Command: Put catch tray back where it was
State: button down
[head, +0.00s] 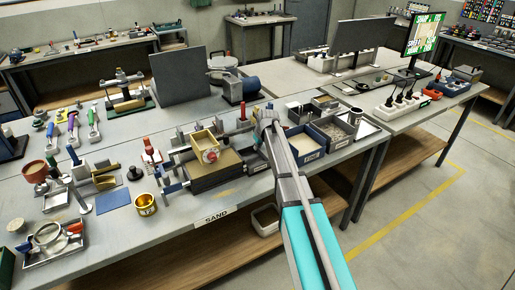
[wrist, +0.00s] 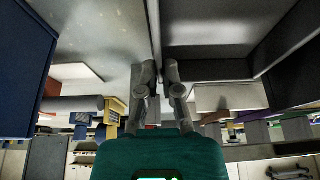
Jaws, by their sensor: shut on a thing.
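My gripper (head: 266,118) is over the near table, just right of the seepage tank (head: 205,158), a box with a yellow frame and a red-and-white round part. In the wrist view my gripper (wrist: 158,78) is shut on the thin upright wall of a dark grey tray-like thing, which I take for the catch tray (wrist: 212,32). The tray fills the upper right of that view. In the head view my arm hides most of what the gripper holds, and I cannot tell whether the tray touches the table.
A yellow cup (head: 145,204) and a blue mat (head: 113,198) lie left of the tank. A dark upright panel (head: 180,77) stands behind. A white bin (head: 264,219) sits on the lower shelf.

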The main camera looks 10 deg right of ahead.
jog(key=shift+f, duration=0.15)
jog(key=c, duration=0.8)
grip_release()
jog(key=p+v, duration=1.1)
jog(key=v, duration=0.1)
dwell(0.8)
jog(key=s+a+m+g, duration=0.1)
jog(key=s+a+g, duration=0.1)
jog(key=s, duration=1.3)
jog(key=s+a+f+m+g+h, duration=0.1)
jog(key=s+a+m+g, duration=0.1)
jog(key=s, duration=1.3)
jog(key=shift+a+m+h, duration=0.3)
